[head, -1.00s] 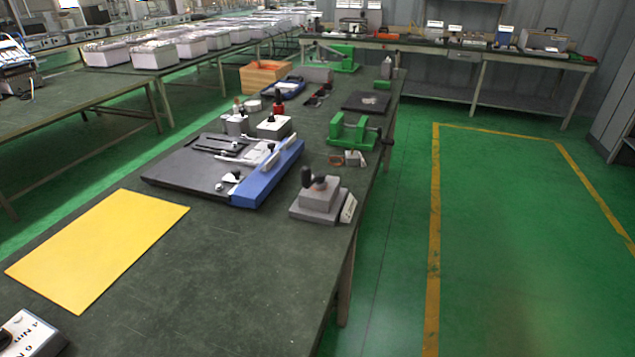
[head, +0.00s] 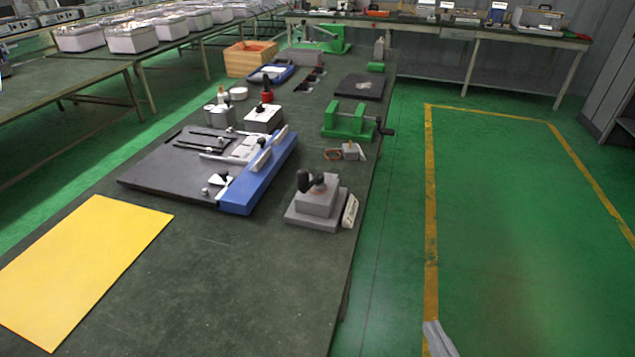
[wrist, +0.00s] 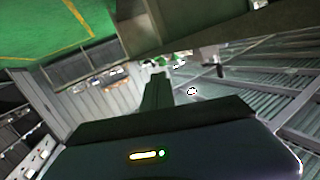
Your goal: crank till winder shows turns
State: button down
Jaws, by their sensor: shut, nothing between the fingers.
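A green two-post device (head: 349,122) with a dark crank (head: 385,130) on its right side stands near the right edge of the long dark green bench. It looks like the winder. No turn count can be read on it at this distance. In the wrist view, my gripper (wrist: 157,92) shows as a narrow dark shape beyond the broad dark hand body; it is shut and empty. The gripper is away from the winder, and no contact shows. A grey piece, probably of my arm, shows at the bottom of the head view.
A stepped grey block (head: 318,207) with dark knobs stands at the bench's right edge, nearer than the winder. A black board with a blue bar (head: 258,178) lies left of it. A yellow sheet (head: 85,265) lies at front left. The floor right of the bench (head: 490,220) is clear.

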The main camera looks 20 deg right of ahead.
jog(key=w+d+r+n+y, duration=0.1)
jog(key=w+r+y, duration=0.1)
jog(key=w, duration=0.4)
jog(key=w+d+r+n+y, duration=0.1)
jog(key=w+r, duration=0.2)
jog(key=w, duration=0.3)
jog(key=n+g+y, duration=0.1)
jog(key=n+y, duration=0.7)
jog(key=y, duration=0.1)
send_near(302, 183)
jog(key=p+x, duration=0.1)
jog(key=x, duration=0.1)
jog(key=p+x, duration=0.1)
jog(key=x, duration=0.1)
jog(key=d+p+x, duration=0.1)
jog(key=x, duration=0.1)
jog(key=shift+w+a+f, duration=0.1)
jog(key=shift+w+a, duration=0.05)
jog(key=shift+w, duration=0.25)
jog(key=shift+w+a+m+t+h+p, duration=0.1)
jog(key=shift+a+m+t+h+p, duration=0.45)
jog(key=shift+h+p, duration=0.35)
